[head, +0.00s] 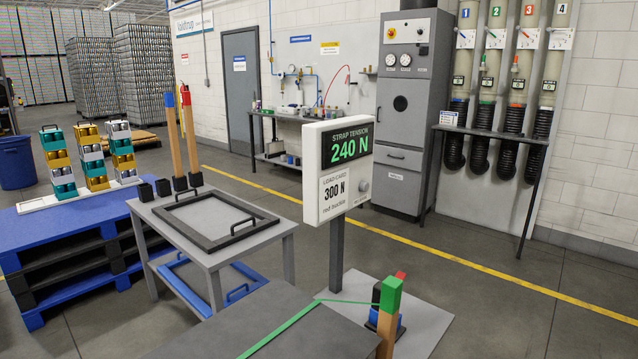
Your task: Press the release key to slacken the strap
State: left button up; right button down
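A green strap (283,326) runs over the dark flat top (225,325) at the bottom, and a thin green line continues right to an upright wooden post with a green cap (390,295). Behind the post is a partly hidden device with black, red (400,276) and blue parts. I cannot make out a release key on it. The strap tension display (348,150) reads 240 N in green; the card below it reads 300 N, red buckle. A round knob (364,189) sits on the display's right side. Neither of my grippers is in view.
A grey table (210,257) holds a black frame (213,231) and black holders with two wooden posts, capped red and blue. A blue pallet stack (75,240) with colored racks stands left. A light floor plate (428,322) lies under the device. Open floor lies right.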

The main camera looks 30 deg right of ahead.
aim_at(364, 186)
jog(key=l+u, duration=0.25)
jog(key=l, duration=0.95)
jog(key=l+u, duration=0.25)
jog(key=l, duration=0.95)
jog(key=k, duration=0.05)
